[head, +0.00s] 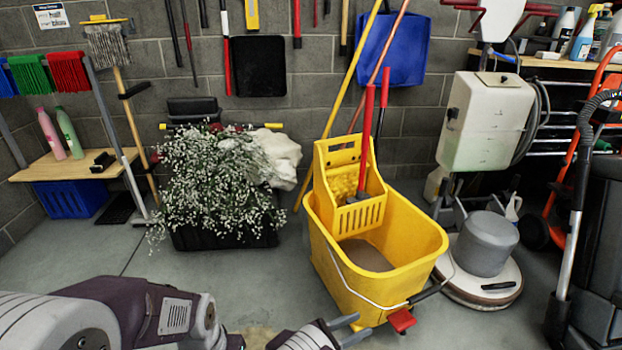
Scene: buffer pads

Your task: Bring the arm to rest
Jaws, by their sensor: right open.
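I cannot tell whether the fingers touch the bucket. Purple and white arm links of mine cross the bottom left of the view.
A floor buffer (488,245) stands right of the bucket. A planter of white flowers (215,185) stands left of it by the wall. A low wooden shelf (75,165) holds bottles at far left. Grey floor (75,260) is clear at the left.

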